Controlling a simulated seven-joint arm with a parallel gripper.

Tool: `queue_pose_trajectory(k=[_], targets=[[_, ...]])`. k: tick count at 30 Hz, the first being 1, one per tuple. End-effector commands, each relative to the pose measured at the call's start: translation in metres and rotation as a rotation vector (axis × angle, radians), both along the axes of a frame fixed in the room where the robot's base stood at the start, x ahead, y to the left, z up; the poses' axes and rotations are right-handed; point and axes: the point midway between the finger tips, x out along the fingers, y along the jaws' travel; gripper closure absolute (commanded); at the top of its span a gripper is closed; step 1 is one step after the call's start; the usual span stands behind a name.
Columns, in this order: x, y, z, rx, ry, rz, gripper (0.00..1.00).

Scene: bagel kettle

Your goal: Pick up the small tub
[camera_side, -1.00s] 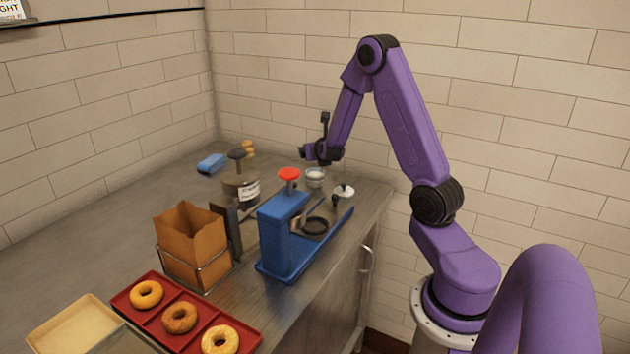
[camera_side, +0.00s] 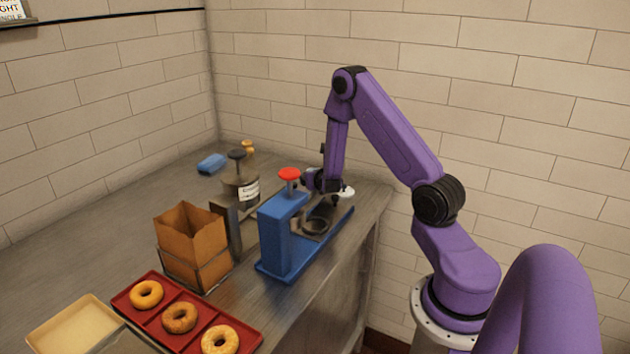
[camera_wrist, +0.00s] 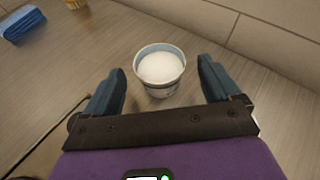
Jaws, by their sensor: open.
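The small tub (camera_wrist: 161,72) is a round, pale cup filled with white stuff. In the wrist view it stands upright on the counter, between and slightly beyond my two fingertips, with a gap on each side. My gripper (camera_wrist: 162,76) is open and empty, with one dark blue finger to either side of the tub.
A blue press (camera_side: 283,240) with a red knob stands in front of my gripper. A paper bag (camera_side: 190,245) and a red bagel tray (camera_side: 160,318) are nearer. The tiled wall is close behind.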

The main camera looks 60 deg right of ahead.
Motion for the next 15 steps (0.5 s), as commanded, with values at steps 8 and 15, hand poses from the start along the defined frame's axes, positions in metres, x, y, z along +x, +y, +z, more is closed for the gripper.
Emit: queue_pose_trajectory(k=[8, 15], targets=[[0.023, -0.027, -0.015, 0.0, 0.0, -0.001, 0.1], [0.03, -0.036, -0.019, 0.0, 0.0, 0.0, 0.1]])
